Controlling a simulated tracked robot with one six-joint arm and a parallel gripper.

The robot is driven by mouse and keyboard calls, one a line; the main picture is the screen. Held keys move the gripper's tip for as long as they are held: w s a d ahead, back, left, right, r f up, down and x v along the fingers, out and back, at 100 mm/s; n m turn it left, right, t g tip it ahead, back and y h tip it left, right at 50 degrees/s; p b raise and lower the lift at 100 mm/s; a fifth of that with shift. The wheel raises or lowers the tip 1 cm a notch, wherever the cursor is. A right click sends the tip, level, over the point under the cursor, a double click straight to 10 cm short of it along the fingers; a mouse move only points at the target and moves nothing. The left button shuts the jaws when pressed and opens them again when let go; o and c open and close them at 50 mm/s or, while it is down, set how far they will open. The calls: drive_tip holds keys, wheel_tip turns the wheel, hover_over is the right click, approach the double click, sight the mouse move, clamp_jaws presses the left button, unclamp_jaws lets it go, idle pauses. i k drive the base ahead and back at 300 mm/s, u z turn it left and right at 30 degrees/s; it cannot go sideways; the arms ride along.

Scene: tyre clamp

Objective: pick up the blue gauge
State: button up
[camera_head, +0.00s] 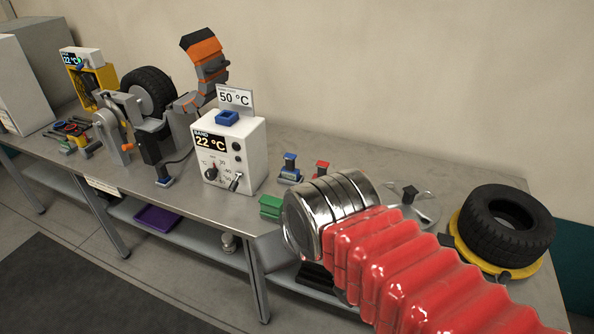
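A green block (270,207) lies nearer the bench's front edge. Another blue piece (227,118) sits on top of the white box, and a small blue-based piece (165,181) is by the cable. My red-sleeved arm with its metal collar reaches in from the lower right; I cannot see my gripper's fingers.
The white box (249,157) reads 22 °C, with a 50 °C sign (236,98) behind it. An orange-and-grey upright part (203,62) stands near a mounted wheel (150,91). A tyre (507,222) lies on a yellow ring at the right. The bench behind the blue piece is clear.

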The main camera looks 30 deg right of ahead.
sight(288, 172)
drive_tip(key=u, duration=0.05)
drive_tip(key=i, duration=1)
drive_tip(key=z, duration=0.05)
